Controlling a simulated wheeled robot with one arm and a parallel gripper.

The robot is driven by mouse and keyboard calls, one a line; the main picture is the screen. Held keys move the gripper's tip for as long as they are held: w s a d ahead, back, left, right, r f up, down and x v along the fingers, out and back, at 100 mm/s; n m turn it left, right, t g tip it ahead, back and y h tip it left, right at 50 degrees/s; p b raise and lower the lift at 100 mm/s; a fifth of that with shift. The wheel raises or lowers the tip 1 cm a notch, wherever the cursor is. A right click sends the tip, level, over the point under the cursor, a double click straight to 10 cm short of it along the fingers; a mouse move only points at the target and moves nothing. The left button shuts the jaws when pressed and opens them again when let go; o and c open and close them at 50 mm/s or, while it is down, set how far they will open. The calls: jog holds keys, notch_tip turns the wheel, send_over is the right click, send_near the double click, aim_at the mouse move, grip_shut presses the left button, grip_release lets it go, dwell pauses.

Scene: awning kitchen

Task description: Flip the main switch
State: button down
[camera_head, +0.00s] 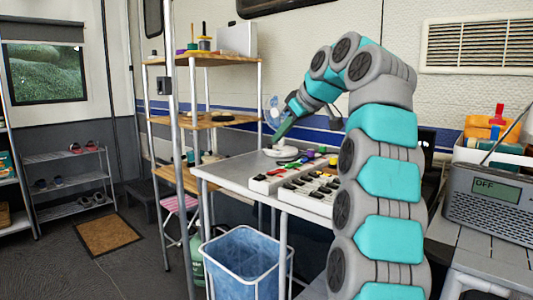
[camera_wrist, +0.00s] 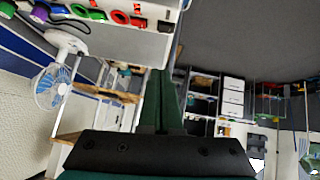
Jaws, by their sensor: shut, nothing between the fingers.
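A white switch panel (camera_head: 265,187) lies on the metal table, with coloured switches along its left part and rows of black ones on its right part. In the wrist view part of the panel (camera_wrist: 140,38) shows upside down along the top, with green, red and black switches. I cannot tell which one is the main switch. My gripper (camera_head: 276,141) points down at the panel's far left, in front of the fan, apart from the switches as far as I can tell. In the wrist view my gripper (camera_wrist: 165,74) has its fingers together, with nothing between them.
A small fan (camera_wrist: 54,86) stands close to my gripper, its white base (camera_head: 283,153) on the table. A tall wooden shelf (camera_head: 205,118) is on the left. A blue bin (camera_head: 246,262) stands below. A grey radio (camera_head: 490,200) reading OFF is at the right.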

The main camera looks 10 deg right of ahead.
jog(key=b, duration=0.1)
send_over(265, 180)
jog(key=f, duration=0.7)
jog(key=shift+a, duration=0.3)
jog(key=shift+s+d+f, duration=0.1)
jog(key=shift+d+f, duration=0.05)
jog(key=shift+f, duration=0.25)
jog(key=shift+d+f, duration=0.1)
jog(key=shift+f, duration=1.25)
